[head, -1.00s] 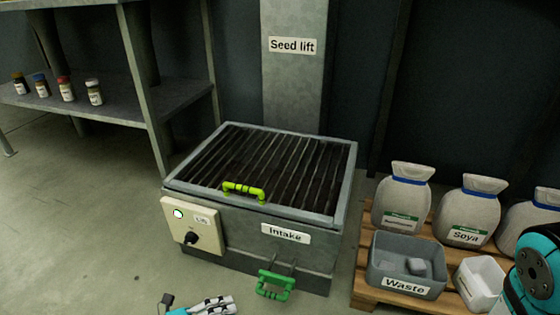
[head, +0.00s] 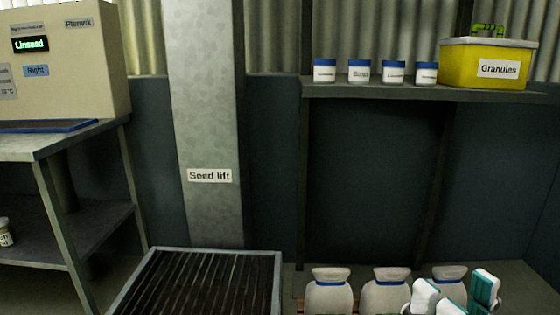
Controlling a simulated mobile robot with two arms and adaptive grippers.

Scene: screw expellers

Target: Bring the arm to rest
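My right gripper (head: 455,291) shows at the bottom right of the head view, with white and teal fingers pointing up. Its fingers stand apart with nothing visible between them, so it is open and empty. It appears in front of the sacks (head: 386,296) standing in a row. My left gripper is not in view.
The dark-slatted intake grate (head: 205,285) lies at the bottom, below the seed lift column (head: 208,120). A wall shelf (head: 400,92) holds several blue-lidded jars (head: 359,71) and a yellow Granules box (head: 487,66). A panel (head: 60,60) reading Linseed stands on a bench (head: 50,143) at left.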

